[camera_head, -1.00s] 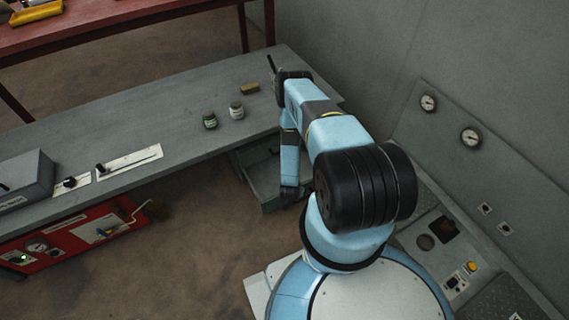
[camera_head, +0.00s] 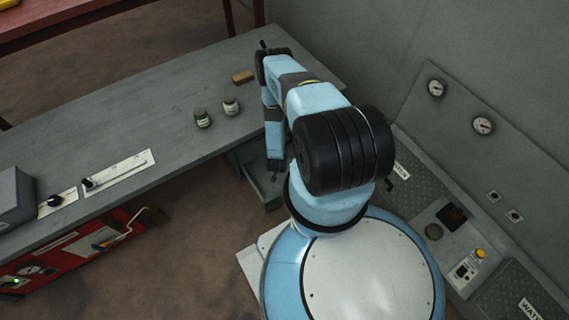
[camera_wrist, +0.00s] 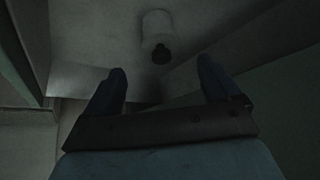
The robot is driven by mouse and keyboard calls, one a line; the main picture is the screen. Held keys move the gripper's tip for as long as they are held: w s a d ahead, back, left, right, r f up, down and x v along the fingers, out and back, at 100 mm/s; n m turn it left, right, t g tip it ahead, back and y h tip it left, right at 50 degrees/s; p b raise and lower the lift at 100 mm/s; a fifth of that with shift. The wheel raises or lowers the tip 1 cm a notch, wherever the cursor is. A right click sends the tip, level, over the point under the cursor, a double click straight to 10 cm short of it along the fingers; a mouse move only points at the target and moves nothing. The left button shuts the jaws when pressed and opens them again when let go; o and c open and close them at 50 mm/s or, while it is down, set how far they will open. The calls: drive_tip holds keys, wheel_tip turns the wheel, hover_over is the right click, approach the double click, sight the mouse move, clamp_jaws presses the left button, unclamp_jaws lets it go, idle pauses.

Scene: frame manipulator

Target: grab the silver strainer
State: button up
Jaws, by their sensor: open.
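My gripper (camera_wrist: 162,70) is open in the wrist view, with nothing between its fingers. A pale cylinder with a dark round end (camera_wrist: 157,27) lies ahead of the fingertips; it may be the silver strainer, but the dim view does not let me tell. In the head view, my gripper (camera_head: 274,166) points down at the open drawer (camera_head: 270,198) under the workbench. My arm hides part of the drawer, and no strainer shows in that view.
On the grey workbench (camera_head: 140,125) stand a green jar (camera_head: 202,118) and a pale jar (camera_head: 231,106), with a tan block (camera_head: 243,77) behind them. Drawer walls close in around my gripper. A wall panel with gauges (camera_head: 437,88) stands at right.

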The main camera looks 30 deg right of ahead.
drive_tip(key=shift+x, duration=5.1)
drive_tip(key=shift+w+d+r, duration=0.1)
drive_tip(key=shift+w, duration=0.05)
drive_tip(key=shift+c, duration=0.4)
drive_tip(key=c, duration=1)
drive_tip(key=shift+r, duration=0.1)
